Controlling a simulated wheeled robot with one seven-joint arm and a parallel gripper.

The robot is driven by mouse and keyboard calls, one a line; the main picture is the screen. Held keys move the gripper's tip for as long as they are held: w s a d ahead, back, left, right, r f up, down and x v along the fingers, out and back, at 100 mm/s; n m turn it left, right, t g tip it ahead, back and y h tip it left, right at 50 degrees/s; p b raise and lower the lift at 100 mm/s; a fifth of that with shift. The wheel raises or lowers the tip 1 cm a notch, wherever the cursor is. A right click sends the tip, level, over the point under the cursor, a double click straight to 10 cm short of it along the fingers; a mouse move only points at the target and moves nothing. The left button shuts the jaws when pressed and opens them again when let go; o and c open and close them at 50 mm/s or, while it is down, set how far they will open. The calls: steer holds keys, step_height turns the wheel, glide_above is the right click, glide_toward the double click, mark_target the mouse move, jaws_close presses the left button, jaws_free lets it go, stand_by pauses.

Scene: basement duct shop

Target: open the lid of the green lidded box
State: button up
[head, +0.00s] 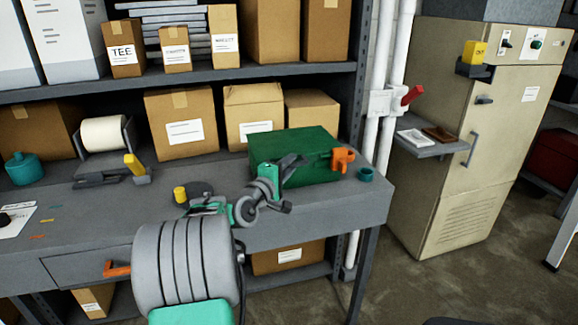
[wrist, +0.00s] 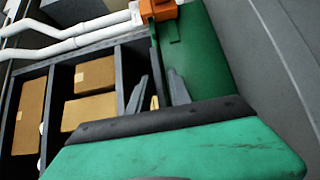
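The green lidded box (head: 310,165) stands on the right part of the grey workbench in the head view, and its lid (head: 285,142) looks shut. An orange piece (head: 343,159) sits at the box's right front corner. My gripper (head: 293,164) is in front of the box's left part and hides some of its front. In the wrist view the green box (wrist: 205,50) runs along the upper right, with the orange piece (wrist: 158,9) at the top. My gripper's two fingers (wrist: 159,92) stand apart there, with no box part clearly between them. Contact cannot be told.
A teal ring (head: 365,174) lies right of the box near the bench edge. Cardboard boxes (head: 255,115) stand behind it under a shelf (head: 200,76). White pipes (head: 388,80) and a beige cabinet (head: 450,190) are to the right. A yellow-handled tool (head: 134,165) lies left.

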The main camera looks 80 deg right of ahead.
jaws_close()
stand_by(1.1)
